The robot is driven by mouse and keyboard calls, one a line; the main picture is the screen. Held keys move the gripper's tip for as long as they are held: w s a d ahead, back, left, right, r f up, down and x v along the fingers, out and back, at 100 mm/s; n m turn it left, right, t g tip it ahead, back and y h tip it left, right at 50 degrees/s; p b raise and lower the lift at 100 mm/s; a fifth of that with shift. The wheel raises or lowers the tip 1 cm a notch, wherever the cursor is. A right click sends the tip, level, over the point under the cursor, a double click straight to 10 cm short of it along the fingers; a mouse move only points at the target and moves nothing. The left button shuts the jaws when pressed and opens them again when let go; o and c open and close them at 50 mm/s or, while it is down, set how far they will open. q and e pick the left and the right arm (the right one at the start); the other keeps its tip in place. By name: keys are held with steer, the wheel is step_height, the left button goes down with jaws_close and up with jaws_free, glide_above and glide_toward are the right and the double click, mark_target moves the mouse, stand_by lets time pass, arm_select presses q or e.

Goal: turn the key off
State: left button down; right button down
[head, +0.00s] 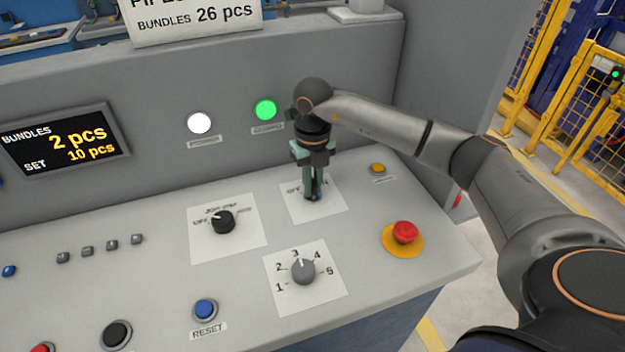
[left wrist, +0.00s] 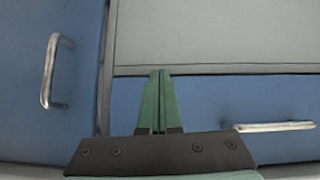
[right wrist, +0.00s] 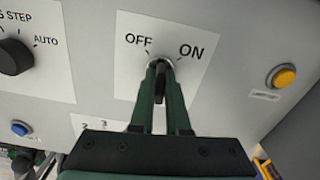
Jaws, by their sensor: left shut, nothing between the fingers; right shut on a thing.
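My right gripper (head: 313,192) points down at the OFF/ON switch plate (head: 331,205) on the sloped console. In the right wrist view its green fingers (right wrist: 161,68) are shut on the dark key (right wrist: 160,88), at the round lock between the plate's OFF and ON labels (right wrist: 188,24). The fingers hide part of the key, so I cannot tell its exact angle. My left gripper shows only in the left wrist view (left wrist: 160,75); it is shut and empty, in front of blue cabinet fronts (left wrist: 205,105) with metal handles.
Near the key are a yellow button (head: 377,168), a red emergency button (head: 404,232), a 1-to-5 dial (head: 303,271) and a black selector knob (head: 222,221). A white lamp (head: 199,123) and a green lamp (head: 265,110) are lit on the upright panel.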

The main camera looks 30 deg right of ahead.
steer(key=shift+n, duration=1.1)
steer(key=shift+n+b, duration=0.3)
steer(key=shift+n, duration=0.4)
steer(key=n, duration=0.3)
steer(key=shift+b, duration=0.3)
steer(key=c, duration=0.7)
jaws_free()
